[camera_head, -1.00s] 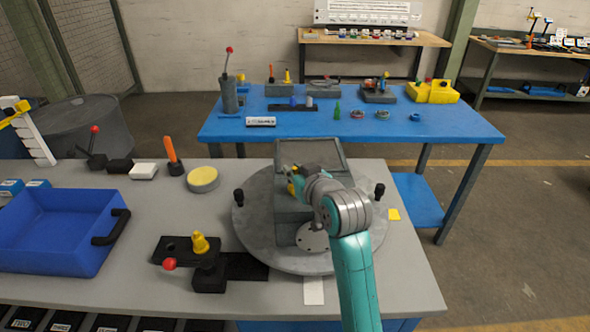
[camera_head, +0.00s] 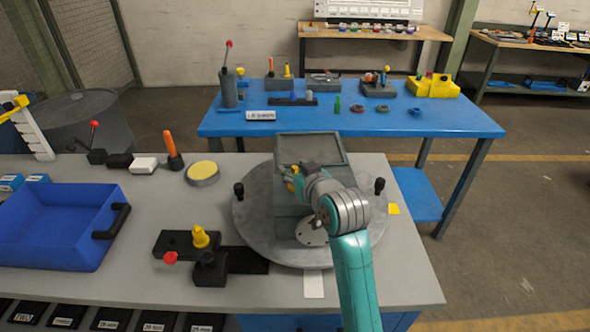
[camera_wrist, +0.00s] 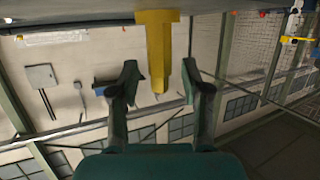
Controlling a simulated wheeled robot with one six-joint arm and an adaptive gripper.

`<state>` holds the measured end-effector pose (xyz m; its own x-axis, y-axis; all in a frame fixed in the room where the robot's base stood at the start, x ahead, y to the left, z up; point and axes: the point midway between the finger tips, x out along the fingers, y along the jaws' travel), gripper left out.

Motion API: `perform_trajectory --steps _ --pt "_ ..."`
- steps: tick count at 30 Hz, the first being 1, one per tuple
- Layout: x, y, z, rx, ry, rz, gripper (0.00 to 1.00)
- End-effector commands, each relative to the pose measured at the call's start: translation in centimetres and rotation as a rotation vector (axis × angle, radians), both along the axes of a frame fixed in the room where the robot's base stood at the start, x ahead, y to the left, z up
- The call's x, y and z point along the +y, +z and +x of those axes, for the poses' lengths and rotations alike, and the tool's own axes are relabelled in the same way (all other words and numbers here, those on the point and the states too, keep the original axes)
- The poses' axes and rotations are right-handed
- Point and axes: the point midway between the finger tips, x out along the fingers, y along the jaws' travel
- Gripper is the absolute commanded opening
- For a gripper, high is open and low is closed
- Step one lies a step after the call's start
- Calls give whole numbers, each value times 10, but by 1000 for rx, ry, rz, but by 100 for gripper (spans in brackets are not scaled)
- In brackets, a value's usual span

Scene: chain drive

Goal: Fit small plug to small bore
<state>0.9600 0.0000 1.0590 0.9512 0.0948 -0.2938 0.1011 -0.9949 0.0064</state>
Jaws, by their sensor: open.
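My gripper (camera_head: 298,176) is over the grey housing (camera_head: 292,222) on the round turntable. In the wrist view my gripper (camera_wrist: 158,70) is open, one finger on each side of a yellow stepped part (camera_wrist: 155,50). This part has a wide end at a grey surface and a narrower tapered end between the fingers, with gaps on both sides. A bit of yellow (camera_head: 292,186) shows beside the gripper in the head view. I cannot tell whether it is the small plug. No small bore can be made out; my arm hides part of the housing.
The turntable (camera_head: 255,240) has black knobs left and right. A black fixture (camera_head: 210,270) with a yellow piece and red knob stands left of it. A blue bin (camera_head: 50,262) is farther left. A blue table (camera_head: 350,122) with several parts stands behind.

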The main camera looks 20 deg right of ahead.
Motion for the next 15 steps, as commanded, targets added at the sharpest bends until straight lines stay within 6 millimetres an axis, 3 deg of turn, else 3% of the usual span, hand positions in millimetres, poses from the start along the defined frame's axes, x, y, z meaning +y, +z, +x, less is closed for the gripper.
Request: perform_trajectory --steps 8,15 --pt "-2 5 -15 -1 -1 0 47" --pt "-6 18 -59 -1 -1 0 47"
